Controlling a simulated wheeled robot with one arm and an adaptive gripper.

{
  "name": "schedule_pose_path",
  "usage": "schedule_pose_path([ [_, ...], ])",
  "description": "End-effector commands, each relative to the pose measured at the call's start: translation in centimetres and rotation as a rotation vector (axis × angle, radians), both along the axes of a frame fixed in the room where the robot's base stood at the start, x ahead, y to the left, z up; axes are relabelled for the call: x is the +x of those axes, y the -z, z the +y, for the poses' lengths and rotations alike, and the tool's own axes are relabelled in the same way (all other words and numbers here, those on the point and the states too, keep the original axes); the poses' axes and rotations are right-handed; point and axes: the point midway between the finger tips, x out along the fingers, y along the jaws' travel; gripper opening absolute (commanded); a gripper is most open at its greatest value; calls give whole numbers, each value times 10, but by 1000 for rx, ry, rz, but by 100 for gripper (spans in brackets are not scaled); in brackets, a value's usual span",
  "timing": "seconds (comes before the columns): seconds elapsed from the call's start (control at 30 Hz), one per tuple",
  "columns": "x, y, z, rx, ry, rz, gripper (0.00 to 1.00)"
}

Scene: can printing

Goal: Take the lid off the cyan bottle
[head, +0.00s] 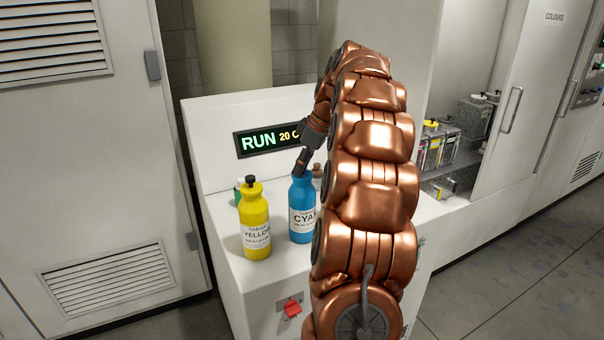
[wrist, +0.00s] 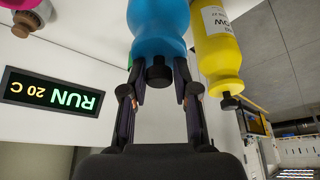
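The cyan bottle (head: 302,208) stands upright on the white machine top, its label facing the front. My gripper (head: 303,160) points down at its top and hides the lid in the head view. In the wrist view, which looks upside down, the cyan bottle (wrist: 158,30) shows its black lid (wrist: 159,72) still on its neck. My gripper (wrist: 158,92) is open there, with one finger on each side of the lid and visible gaps between fingers and lid.
A yellow bottle (head: 255,225) with a black lid stands close left of the cyan one. A greenish bottle (head: 238,190) is partly hidden behind it. Another capped bottle (head: 317,176) stands behind the cyan one. A lit display (head: 270,138) rises behind; a red switch (head: 292,309) is on the front.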

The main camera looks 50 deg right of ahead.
Motion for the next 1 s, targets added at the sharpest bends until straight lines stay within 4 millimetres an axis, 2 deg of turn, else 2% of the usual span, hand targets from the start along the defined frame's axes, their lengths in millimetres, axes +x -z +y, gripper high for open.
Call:
schedule_pose_path([
  [0.03, 0, 0, 0, 0, 0, 0, 21],
  [0.17, 0, 0, 0, 0, 0, 0, 9],
  [0.57, 1, -3, 0, -2, 0, -2, 9],
  [1.0, 1, -25, 0, -1, 0, 0, 9],
])
